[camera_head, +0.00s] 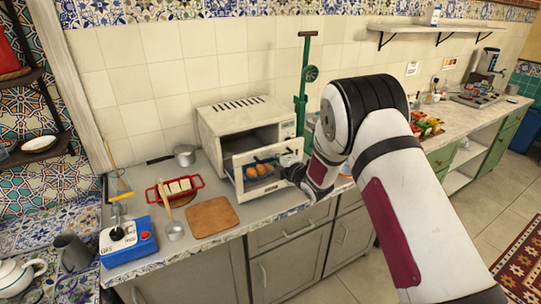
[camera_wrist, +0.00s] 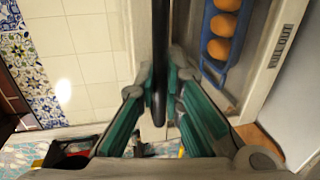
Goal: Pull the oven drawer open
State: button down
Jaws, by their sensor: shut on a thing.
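The white oven (camera_head: 232,125) stands on the counter against the tiled wall, with a dark opening at its front. Its drawer (camera_head: 247,195) stands out from the body. A blue tray (camera_head: 252,176) with several round orange-brown items shows in the drawer; it also shows in the wrist view (camera_wrist: 207,72). My gripper (camera_head: 293,168) is at the right part of the drawer front. In the wrist view my green-padded fingers (camera_wrist: 158,88) are shut around a dark bar, the drawer handle (camera_wrist: 160,45). A "PULL OUT" label (camera_wrist: 281,46) is beside the tray. My gripper hides part of the drawer front.
A wooden board (camera_head: 212,217), a red tray (camera_head: 157,195), a metal cup (camera_head: 174,231) and a blue box (camera_head: 128,243) stand left of the drawer. A pot (camera_head: 184,156) is behind them. Floor is clear in front.

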jog(key=shift+v, duration=0.85)
jog(key=shift+d+f, duration=0.1)
jog(key=shift+f, duration=0.05)
jog(key=c, duration=1.7)
grip_release()
jog(key=v, duration=1.2)
